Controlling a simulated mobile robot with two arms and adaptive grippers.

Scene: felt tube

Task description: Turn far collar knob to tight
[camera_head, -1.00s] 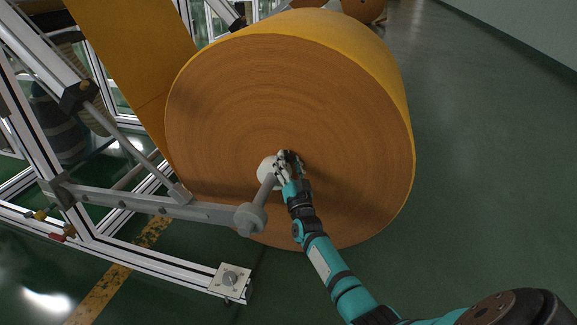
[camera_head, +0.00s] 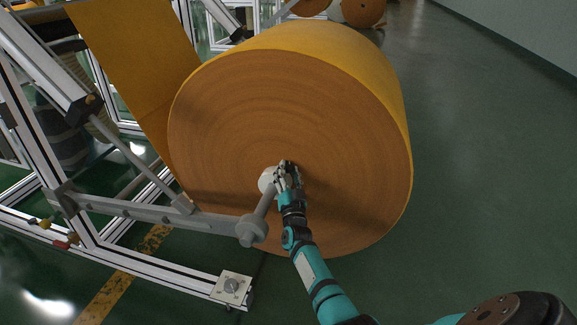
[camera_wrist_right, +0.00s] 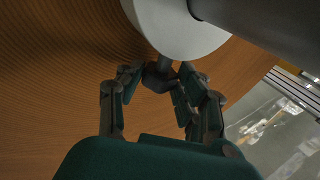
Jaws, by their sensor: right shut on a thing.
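A large roll of orange-yellow felt (camera_head: 290,120) faces me, with a pale grey collar (camera_head: 267,180) at its centre on a grey shaft (camera_head: 265,204). In the right wrist view the collar (camera_wrist_right: 180,22) is a light disc with a dark knob (camera_wrist_right: 158,80) on a short stem below its rim. My right gripper (camera_head: 287,170) is at the collar's right side; in the wrist view its fingers (camera_wrist_right: 157,88) are shut on the knob from both sides. The fingers partly hide the knob. My left gripper is not in view.
A metal arm (camera_head: 170,212) runs from the aluminium frame (camera_head: 150,265) to a grey round end piece (camera_head: 251,230) on the shaft, close left of my right arm. A felt sheet (camera_head: 140,70) hangs at upper left. The green floor (camera_head: 490,180) at right is clear.

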